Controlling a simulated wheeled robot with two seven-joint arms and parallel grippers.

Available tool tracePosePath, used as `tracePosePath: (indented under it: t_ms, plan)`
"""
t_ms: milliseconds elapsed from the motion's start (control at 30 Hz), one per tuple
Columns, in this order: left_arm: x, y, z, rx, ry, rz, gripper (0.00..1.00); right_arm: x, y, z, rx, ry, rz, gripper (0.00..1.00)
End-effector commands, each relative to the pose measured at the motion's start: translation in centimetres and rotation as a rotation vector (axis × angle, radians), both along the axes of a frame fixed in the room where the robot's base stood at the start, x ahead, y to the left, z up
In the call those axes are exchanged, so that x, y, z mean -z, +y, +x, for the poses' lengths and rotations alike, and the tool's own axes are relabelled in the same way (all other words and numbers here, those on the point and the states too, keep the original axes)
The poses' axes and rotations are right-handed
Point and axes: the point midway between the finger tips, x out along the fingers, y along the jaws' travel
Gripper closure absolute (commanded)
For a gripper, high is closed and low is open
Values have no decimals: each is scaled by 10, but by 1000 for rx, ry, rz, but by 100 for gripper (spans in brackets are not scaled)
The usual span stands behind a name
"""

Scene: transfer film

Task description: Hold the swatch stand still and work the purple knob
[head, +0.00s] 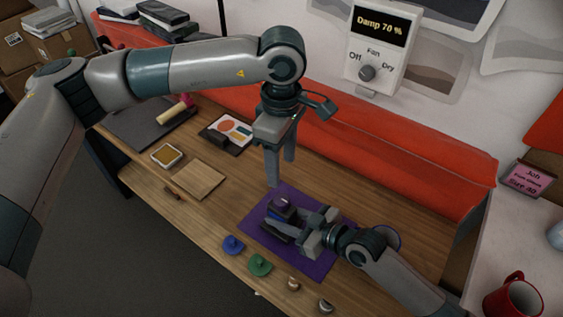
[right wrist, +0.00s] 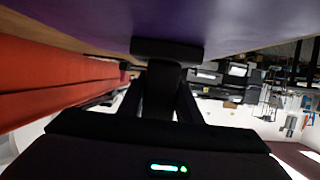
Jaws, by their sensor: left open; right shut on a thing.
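The swatch stand (head: 275,229) is a small dark block on a purple mat (head: 316,268), with the purple knob (head: 283,202) on top at its far side. My right gripper (head: 297,231) comes in from the right, low over the mat, and is shut on the stand. In the right wrist view a dark part of the stand (right wrist: 167,48) is between the fingers, against the mat. My left gripper (head: 281,172) points down with its fingers apart, above and just behind the knob. It is empty and does not touch the knob.
Blue (head: 233,245) and green (head: 260,265) knob-like pieces lie near the table's front edge. A wooden square (head: 199,180) and an ink pad (head: 167,156) lie to the left. A red padded bar (head: 390,151) runs along the back. A red mug (head: 512,299) stands at far right.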

Motion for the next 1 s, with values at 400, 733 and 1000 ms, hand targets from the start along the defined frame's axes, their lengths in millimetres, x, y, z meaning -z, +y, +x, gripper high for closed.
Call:
tracePosePath:
  t_ms: [400,733,1000]
  plan:
    - [0,0,0,0,0,0,49,0,0,0,0,0,0,47]
    - [0,0,0,0,0,0,49,-3,-9,-6,0,1,-1,47]
    - [0,0,0,0,0,0,49,-16,-40,-28,0,2,-4,47]
